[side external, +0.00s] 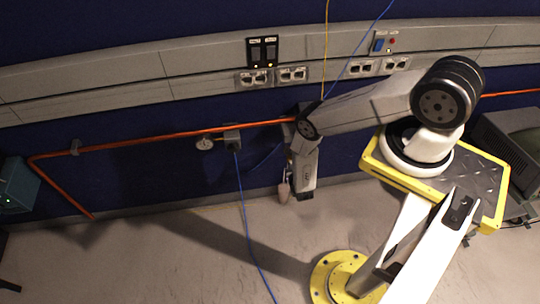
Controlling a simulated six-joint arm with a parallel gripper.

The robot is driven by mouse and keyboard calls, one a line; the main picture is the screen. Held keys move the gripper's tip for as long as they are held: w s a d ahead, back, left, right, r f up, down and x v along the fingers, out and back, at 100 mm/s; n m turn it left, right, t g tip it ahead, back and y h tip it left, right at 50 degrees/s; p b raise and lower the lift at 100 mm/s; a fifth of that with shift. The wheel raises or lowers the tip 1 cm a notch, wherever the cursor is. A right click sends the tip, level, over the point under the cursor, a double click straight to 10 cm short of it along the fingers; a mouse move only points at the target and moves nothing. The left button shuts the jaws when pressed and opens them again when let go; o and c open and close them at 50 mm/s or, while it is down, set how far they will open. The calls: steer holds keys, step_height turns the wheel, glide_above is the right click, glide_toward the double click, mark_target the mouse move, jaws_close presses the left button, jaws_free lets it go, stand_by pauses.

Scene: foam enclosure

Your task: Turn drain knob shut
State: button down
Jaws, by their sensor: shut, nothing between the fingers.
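My gripper (284,193) hangs low in front of the dark blue wall, left of the yellow-edged platform. It points down, and its narrow fingers look closed with nothing visible in them. A small pale round part (205,143) sits just under the orange pipe, left of a grey box on that pipe. It is too small to tell whether it is the drain knob or a gauge. My gripper is to the right of it and lower, clearly apart from it. I cannot pick out any other knob; one could be hidden behind my arm.
The orange pipe (150,139) runs along the wall and bends to the floor at left. A grey box (232,139) on it has a blue cable (244,215) trailing down. Grey trunking (120,82) with sockets runs above. The left floor (150,250) is clear.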

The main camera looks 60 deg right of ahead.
steer(key=shift+s+d, duration=0.35)
steer(key=shift+s, duration=0.05)
steer(key=shift+s+d, duration=0.3)
stand_by(0.7)
steer(key=shift+d+r, duration=0.1)
steer(key=shift+r, duration=0.25)
steer(key=shift+s, duration=0.15)
steer(key=shift+s+a, duration=2.05)
steer(key=shift+a, duration=0.1)
steer(key=shift+w+a+f, duration=0.1)
steer(key=shift+w+a, duration=0.2)
steer(key=shift+a, duration=0.35)
steer(key=shift+w+a+f, duration=0.1)
steer(key=shift+w+a, duration=0.15)
steer(key=shift+a, duration=0.35)
